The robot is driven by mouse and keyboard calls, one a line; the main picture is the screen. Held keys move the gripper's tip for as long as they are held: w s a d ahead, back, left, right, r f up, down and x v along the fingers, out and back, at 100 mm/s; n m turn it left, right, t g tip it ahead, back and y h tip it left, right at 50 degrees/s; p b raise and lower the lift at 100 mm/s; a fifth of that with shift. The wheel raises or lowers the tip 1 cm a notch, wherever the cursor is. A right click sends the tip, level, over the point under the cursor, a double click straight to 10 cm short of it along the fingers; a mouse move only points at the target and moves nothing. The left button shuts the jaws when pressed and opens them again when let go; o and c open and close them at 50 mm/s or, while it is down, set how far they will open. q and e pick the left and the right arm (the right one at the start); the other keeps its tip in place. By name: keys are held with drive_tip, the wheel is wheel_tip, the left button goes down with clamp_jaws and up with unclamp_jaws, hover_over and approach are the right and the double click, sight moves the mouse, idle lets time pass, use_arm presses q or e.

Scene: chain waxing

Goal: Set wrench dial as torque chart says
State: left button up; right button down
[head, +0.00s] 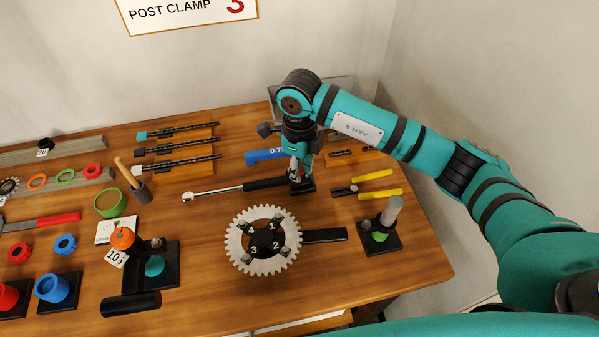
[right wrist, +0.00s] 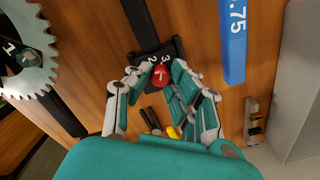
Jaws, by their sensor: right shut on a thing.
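The torque wrench (head: 225,191) lies on the table, its ratchet head at left and its black handle running right to a black dial block (head: 306,186). In the right wrist view, the block (right wrist: 146,57) carries white numerals, with 2 and 3 readable, and a red dial (right wrist: 161,76) with a white mark. Which numeral the mark points to is unclear. My right gripper (head: 297,178) reaches down over the block, its fingers (right wrist: 160,82) shut around the red dial. The chart (head: 187,12) on the wall reads POST CLAMP 3, its top cut off. My left gripper is not in view.
A toothed chainring (head: 237,246) with numbered bolts sits in front of the wrench. A blue bar (head: 262,157) lies behind the gripper. Yellow-handled pliers (head: 377,193) and a post stand (head: 379,240) are at right. Hex tools (head: 180,151) lie at back left.

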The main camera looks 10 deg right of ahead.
drive_tip(key=shift+m+b, duration=0.65)
drive_tip(key=shift+m, duration=0.45)
drive_tip(key=c, duration=1.2)
unclamp_jaws()
wheel_tip(320, 180, up, 12)
drive_tip(key=shift+r, duration=0.1)
